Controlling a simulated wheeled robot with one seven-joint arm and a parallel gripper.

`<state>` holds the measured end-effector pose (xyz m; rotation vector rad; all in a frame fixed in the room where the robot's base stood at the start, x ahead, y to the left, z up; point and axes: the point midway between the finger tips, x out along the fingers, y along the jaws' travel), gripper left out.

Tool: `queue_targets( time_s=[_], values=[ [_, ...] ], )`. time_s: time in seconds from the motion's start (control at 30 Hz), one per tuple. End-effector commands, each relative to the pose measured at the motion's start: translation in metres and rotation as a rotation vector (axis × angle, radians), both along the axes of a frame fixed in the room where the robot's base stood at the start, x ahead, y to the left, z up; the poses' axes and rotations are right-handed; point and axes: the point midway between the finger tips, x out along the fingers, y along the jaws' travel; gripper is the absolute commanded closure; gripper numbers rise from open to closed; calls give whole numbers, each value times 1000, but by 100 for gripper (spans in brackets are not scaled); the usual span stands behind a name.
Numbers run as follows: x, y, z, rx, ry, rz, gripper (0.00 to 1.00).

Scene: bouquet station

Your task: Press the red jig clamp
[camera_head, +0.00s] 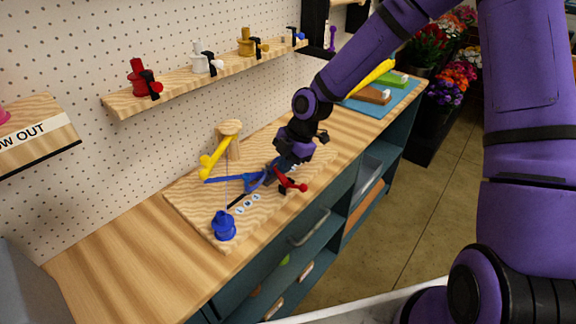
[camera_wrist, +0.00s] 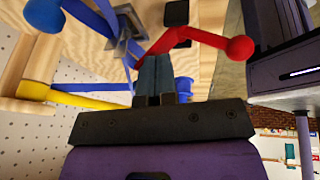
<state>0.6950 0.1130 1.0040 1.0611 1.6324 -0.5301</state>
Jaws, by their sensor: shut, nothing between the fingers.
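The red jig clamp (camera_head: 291,183) is on the wooden jig board (camera_head: 205,207), a bent red lever with a ball end. In the wrist view its red lever (camera_wrist: 203,37) runs from just past the fingertips to the ball at the right. My gripper (camera_head: 273,174) is shut and empty, pointing down at the board beside the clamp. In the wrist view the closed fingertips (camera_wrist: 154,62) overlap the lever's inner end. I cannot tell whether they touch it. The arm hides part of the jig.
A blue spool (camera_head: 224,227) stands at the board's near corner. A yellow lever (camera_head: 214,160) and wooden post (camera_head: 229,141) rise behind. A shelf (camera_head: 125,106) holds spools above. The bench's near left is clear.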

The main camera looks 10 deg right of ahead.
Motion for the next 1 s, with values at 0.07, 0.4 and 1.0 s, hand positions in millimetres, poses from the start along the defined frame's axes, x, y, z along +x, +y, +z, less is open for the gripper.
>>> queue_targets(
  time_s=[0.07, 0.4, 1.0],
  values=[
    [3, 3, 0, -27, 34, 3, 100],
    [17, 15, -8, -210, 274, 3, 100],
    [30, 23, -24, -393, 514, 1, 100]
  ],
)
